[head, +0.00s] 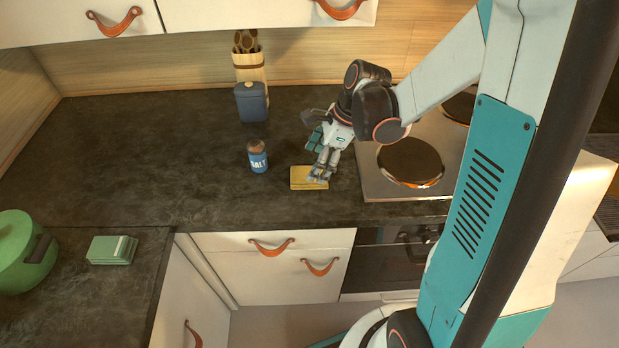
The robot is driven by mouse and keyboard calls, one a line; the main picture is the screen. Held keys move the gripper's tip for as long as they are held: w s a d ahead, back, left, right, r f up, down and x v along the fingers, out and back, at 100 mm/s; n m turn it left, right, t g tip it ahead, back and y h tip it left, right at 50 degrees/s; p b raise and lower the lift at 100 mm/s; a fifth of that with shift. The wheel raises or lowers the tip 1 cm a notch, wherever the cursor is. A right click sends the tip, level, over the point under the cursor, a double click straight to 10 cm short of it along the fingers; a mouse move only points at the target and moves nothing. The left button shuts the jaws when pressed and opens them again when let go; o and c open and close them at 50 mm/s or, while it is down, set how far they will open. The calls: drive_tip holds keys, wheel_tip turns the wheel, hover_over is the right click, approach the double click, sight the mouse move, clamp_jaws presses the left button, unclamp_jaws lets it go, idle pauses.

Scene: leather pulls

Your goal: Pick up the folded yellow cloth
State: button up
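The folded yellow cloth (301,181) lies flat on the dark countertop (200,199), just left of the stove and near the counter's front edge. My gripper (319,177) points down at the cloth's right part and covers some of it. The fingertips overlap the cloth in this view. I cannot tell whether they touch it, or whether the fingers are open or shut.
A blue salt shaker (260,158) stands left of the cloth. A dark blue canister (251,103) and a utensil holder (249,66) stand behind it.

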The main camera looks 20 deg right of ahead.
sight(298, 173)
drive_tip(key=b+x, duration=0.1)
drive_tip(key=x, duration=0.3)
drive_tip(key=shift+f, duration=0.15)
drive_tip(key=shift+d, duration=0.1)
drive_tip(key=shift+f+b, duration=0.25)
drive_tip(key=shift+b, duration=0.25)
drive_tip(key=c, duration=1.1)
